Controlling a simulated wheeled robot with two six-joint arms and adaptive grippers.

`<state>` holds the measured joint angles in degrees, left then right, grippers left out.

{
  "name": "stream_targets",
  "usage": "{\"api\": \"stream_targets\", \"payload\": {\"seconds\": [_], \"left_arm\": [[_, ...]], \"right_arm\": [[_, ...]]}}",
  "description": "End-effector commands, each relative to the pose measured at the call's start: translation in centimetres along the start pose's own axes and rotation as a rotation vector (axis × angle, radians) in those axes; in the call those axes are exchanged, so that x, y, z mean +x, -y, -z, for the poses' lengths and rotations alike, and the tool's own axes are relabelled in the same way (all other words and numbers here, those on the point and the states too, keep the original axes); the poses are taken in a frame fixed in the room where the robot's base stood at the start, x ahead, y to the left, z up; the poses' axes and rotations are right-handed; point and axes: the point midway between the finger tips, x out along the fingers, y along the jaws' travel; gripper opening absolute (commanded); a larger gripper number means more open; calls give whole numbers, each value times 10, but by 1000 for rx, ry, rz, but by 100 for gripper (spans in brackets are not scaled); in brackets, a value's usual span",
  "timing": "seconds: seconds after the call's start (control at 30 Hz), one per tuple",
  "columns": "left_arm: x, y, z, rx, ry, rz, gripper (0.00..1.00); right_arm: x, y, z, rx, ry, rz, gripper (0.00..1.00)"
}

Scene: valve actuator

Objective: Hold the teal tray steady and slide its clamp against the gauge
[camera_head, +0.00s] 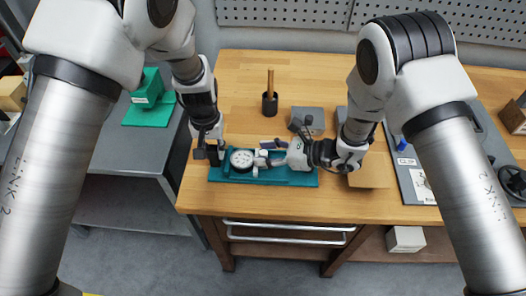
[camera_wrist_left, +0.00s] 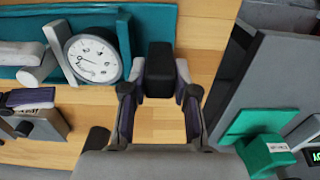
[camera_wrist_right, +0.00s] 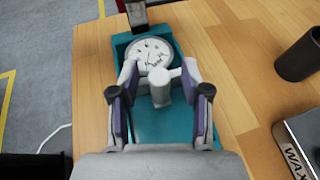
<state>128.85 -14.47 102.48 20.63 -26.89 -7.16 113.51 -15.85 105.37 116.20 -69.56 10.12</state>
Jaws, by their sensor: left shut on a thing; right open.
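The teal tray (camera_head: 290,180) lies along the front of the wooden bench; its bare floor shows in the right wrist view (camera_wrist_right: 163,125). A round white gauge (camera_head: 241,159) sits in it near its left end. My left gripper (camera_wrist_left: 160,75) is shut on a black block at the tray's left end. The clamp, a pale grey post (camera_wrist_right: 160,86), stands just beside the gauge, to its right in the head view. My right gripper (camera_wrist_right: 160,95) is open, its fingers on either side of the post. I cannot tell whether the clamp touches the gauge.
A black cup with a wooden stick (camera_head: 270,102) and a grey block (camera_head: 307,120) stand behind the tray. A teal part (camera_head: 149,93) is on the grey side table at left. A grey panel (camera_head: 415,180) lies at right. Bench behind the gauge is clear.

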Motion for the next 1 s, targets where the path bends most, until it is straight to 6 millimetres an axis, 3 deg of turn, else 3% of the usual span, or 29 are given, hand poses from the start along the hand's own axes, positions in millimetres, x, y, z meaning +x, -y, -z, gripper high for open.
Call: {"api": "stream_targets", "payload": {"seconds": [0.3,0.43,0.57,0.87,0.9,0.97,1.0], "left_arm": [[0,0,0,0,-1,0,0],[0,0,0,0,-1,0,0],[0,0,0,0,-1,0,0],[0,0,0,0,-1,0,0],[0,0,0,0,-1,0,32],[0,0,0,0,-1,0,53],[0,0,0,0,-1,0,58]], "right_arm": [[-76,2,-1,5,3,5,47],[-100,1,-1,3,2,3,47],[-110,0,0,1,1,0,47],[-111,0,0,0,0,-2,47],[-110,0,0,0,0,-2,47],[-110,0,0,0,0,-2,47],[-110,0,0,0,0,-2,47]]}}
